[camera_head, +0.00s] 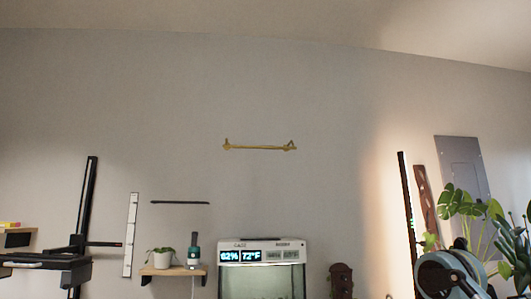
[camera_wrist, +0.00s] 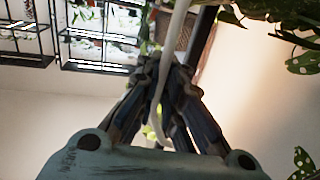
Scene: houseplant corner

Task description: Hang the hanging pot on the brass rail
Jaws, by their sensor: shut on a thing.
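The brass rail (camera_head: 258,148) is fixed level on the bare wall, near the middle of the head view, with a bracket at each end. In the wrist view my gripper (camera_wrist: 164,78) has its dark fingers closed around a slim white strip (camera_wrist: 172,45), which looks like the hanger of the hanging pot. The pot's body cannot be made out. In the head view the gripper is not clearly seen; part of my arm shows at the bottom right, well below and right of the rail.
A wall shelf (camera_head: 160,271) with a small white potted plant (camera_head: 160,257) is at the lower left. A glass cabinet with a lit display (camera_head: 262,256) stands below the rail. Large leafy plants (camera_head: 460,205) are at right. The wall around the rail is clear.

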